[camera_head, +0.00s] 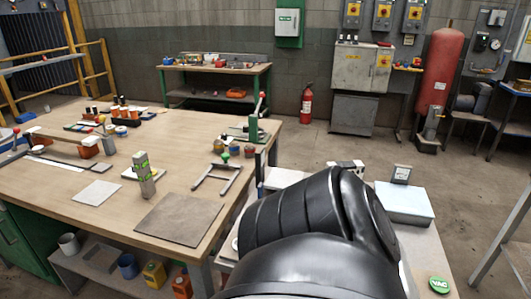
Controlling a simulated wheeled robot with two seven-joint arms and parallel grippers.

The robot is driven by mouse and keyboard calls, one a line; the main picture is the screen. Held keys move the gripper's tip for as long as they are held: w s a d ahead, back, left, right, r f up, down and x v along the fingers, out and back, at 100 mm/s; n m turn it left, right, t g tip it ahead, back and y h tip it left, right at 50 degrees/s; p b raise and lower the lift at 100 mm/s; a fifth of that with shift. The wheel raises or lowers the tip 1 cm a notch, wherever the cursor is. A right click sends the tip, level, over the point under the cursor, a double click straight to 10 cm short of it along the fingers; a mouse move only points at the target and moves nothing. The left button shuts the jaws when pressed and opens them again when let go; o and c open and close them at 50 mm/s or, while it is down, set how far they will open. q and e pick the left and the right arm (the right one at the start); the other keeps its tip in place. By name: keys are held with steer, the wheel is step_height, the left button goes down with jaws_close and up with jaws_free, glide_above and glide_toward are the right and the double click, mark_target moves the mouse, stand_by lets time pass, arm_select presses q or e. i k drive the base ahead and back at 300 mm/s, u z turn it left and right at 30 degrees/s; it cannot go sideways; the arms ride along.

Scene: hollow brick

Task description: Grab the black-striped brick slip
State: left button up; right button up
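I cannot make out a brick slip with clear black stripes in the head view. A small upright grey block (145,175) with green and dark markings stands on the wooden workbench (215,140), left of the picture's middle; I cannot tell whether it is the slip. A large black arm link, mine, fills the lower middle right and hides part of the side table behind it. Neither of my grippers shows in this view.
A flat grey-brown plate (179,219) lies near the bench's front edge, and a pale tile (97,193) lies left of it. A U-shaped metal frame (217,179) is on the right. Bottles and small parts crowd the far left. A light side table (425,250) stands right.

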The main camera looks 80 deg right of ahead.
mark_target(357, 167)
steer(key=k, duration=1.15)
steer(key=z, duration=0.2)
